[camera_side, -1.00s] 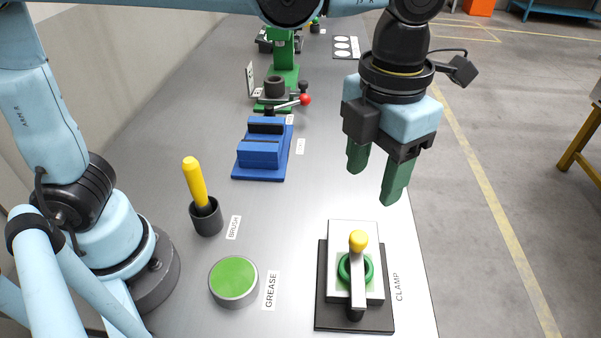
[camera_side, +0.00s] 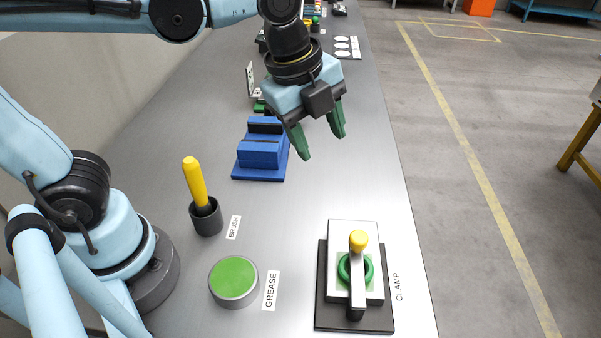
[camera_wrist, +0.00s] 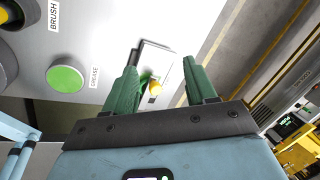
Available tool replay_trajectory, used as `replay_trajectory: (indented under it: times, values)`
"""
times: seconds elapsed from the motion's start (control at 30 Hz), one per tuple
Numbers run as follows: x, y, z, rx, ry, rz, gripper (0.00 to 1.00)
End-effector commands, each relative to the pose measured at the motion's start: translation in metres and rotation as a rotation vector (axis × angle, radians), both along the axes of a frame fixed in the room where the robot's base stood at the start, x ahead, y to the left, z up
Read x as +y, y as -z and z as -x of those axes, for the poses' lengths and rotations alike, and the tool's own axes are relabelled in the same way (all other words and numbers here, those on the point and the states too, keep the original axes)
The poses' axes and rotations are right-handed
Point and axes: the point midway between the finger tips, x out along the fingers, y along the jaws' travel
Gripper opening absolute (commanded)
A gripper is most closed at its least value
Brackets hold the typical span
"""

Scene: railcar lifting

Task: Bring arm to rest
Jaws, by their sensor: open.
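My gripper (camera_side: 320,146) is open and empty, with its two green fingers apart. In the side view it hangs in the air above the bench, by the blue vise-like block (camera_side: 262,150), and is tilted. In the wrist view my gripper (camera_wrist: 163,75) shows both fingers spread with nothing held between them. The clamp (camera_side: 357,275), with a yellow knob and a green ring under its bar, stands at the front right of the bench. The clamp also shows in the wrist view (camera_wrist: 160,62), partly hidden behind a finger.
A yellow-handled brush (camera_side: 195,182) stands in a dark cup. A green-topped grease tin (camera_side: 233,279) sits in front of it. A green press-like device stands further back, largely hidden by my arm. The bench (camera_side: 300,220) is clear between the blue block and the clamp.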

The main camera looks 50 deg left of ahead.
Motion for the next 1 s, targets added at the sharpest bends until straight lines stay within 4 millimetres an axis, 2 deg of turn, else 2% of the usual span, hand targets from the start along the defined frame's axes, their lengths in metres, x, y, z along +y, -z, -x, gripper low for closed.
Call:
replay_trajectory:
  times: [0.03,0.3,0.5,0.7,1.0]
  values:
    - [0.012,0.004,0.002,-0.014,-0.134,0.038,0.56]
    - [0.064,0.021,0.01,-0.092,-0.866,0.308,0.56]
    - [0.095,0.035,0.018,-0.141,-1.325,0.53,0.56]
    - [0.11,0.042,0.022,-0.164,-1.566,0.669,0.56]
    - [0.112,0.043,0.023,-0.166,-1.6,0.692,0.56]
